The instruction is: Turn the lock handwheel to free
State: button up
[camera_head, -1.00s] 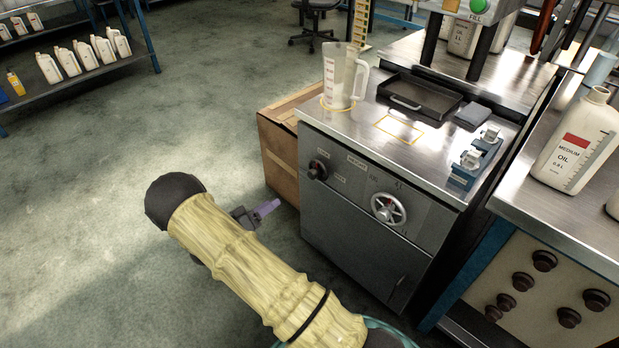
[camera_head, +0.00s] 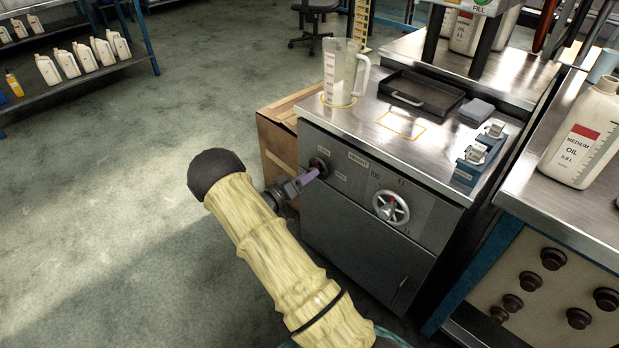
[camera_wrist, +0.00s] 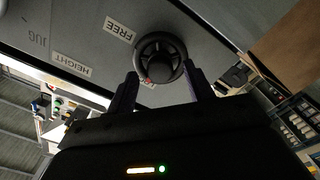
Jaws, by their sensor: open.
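The lock handwheel (camera_head: 318,166) is a small dark wheel at the upper left of the grey cabinet front (camera_head: 360,240). In the wrist view the dark, spoked handwheel (camera_wrist: 160,57) shows close up, with a FREE label (camera_wrist: 119,29) beside it and a partly hidden label below it. My gripper (camera_head: 309,177) is right in front of the handwheel. In the wrist view my gripper (camera_wrist: 161,77) is open, with one dark finger at each side of the wheel's near edge. I cannot tell whether the fingers touch the rim.
A silver handwheel (camera_head: 391,207) is to the right on the same panel, near a HEIGHT label (camera_wrist: 72,65). A clear jug (camera_head: 343,75) and a dark tray (camera_head: 428,96) stand on the cabinet top. A cardboard box (camera_head: 276,142) is left of the cabinet.

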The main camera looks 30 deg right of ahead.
jog(key=shift+x, duration=0.95)
jog(key=c, duration=1)
jog(key=shift+o, duration=0.2)
jog(key=shift+m, duration=0.4)
jog(key=m+b, duration=0.2)
jog(key=m, duration=1.5)
jog(key=shift+f+b, duration=0.1)
jog(key=shift+b, duration=0.25)
